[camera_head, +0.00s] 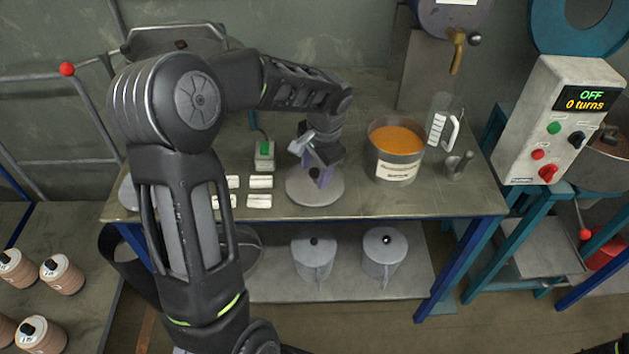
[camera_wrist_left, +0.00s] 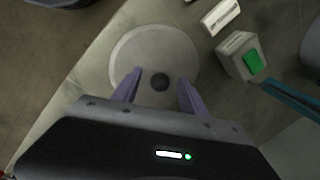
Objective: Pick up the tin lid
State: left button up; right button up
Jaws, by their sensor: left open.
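The tin lid (camera_head: 302,197) is a flat round grey disc with a dark knob at its centre. It lies on the workbench near the front edge, and it also shows in the left wrist view (camera_wrist_left: 152,40). My left gripper (camera_head: 318,176) is over the lid with its purple fingers pointing down. In the left wrist view the gripper (camera_wrist_left: 158,84) is open, with one finger on each side of the knob and gaps between. Whether the fingertips touch the lid cannot be told.
A tin of orange material (camera_head: 397,140) stands to the right of the lid, with a clear jug (camera_head: 440,122) behind it. White blocks (camera_head: 260,182) and a green-topped box (camera_head: 264,156) lie to the left. Grey lidded pots (camera_head: 313,262) stand on the lower shelf.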

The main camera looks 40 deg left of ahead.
pick_arm(q)
jog(key=shift+c, duration=0.3)
grip_shut()
dwell(0.3)
